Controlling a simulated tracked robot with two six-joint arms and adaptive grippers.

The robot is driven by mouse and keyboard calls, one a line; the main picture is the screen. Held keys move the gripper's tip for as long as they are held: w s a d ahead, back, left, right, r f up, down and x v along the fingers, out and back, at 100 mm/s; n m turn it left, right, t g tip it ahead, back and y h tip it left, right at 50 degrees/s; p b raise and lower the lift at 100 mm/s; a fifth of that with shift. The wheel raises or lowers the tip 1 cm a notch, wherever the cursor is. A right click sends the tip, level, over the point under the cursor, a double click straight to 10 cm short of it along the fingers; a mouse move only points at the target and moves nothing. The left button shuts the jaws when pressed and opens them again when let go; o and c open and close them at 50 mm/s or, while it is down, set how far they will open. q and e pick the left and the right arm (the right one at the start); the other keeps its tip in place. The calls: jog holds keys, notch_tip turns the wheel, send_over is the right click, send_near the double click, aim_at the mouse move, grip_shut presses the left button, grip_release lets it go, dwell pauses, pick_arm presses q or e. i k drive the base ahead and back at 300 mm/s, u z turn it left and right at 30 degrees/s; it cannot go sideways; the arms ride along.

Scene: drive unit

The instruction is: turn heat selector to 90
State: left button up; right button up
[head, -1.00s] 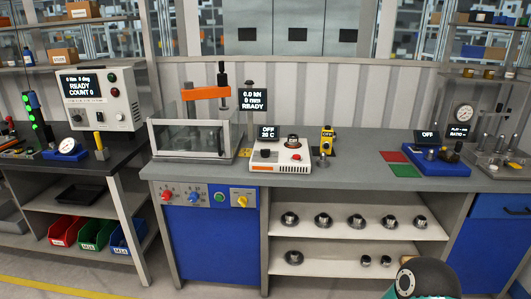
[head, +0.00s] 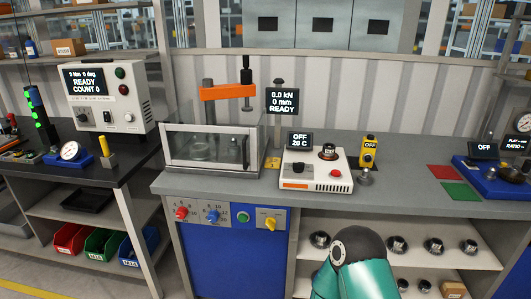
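A white heater box (head: 316,175) stands on the grey bench. Its small display (head: 299,140) reads OFF above a temperature that looks like 20 C. On the bench's front panel are a red knob (head: 181,213), a blue knob (head: 213,215), a green button (head: 243,217) and a yellow selector (head: 270,223). I cannot read which control is the heat selector. Neither gripper is in view; part of my arm shows at the bottom.
A press with an orange arm (head: 228,91) and a clear guard (head: 205,148) stands left of the heater box. Red (head: 448,172) and green (head: 460,191) pads lie further right. Round parts fill the shelf below.

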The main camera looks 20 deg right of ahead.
aim_at(298, 167)
jog(key=z, duration=0.1)
jog(key=i, duration=0.9)
jog(key=z, duration=0.55)
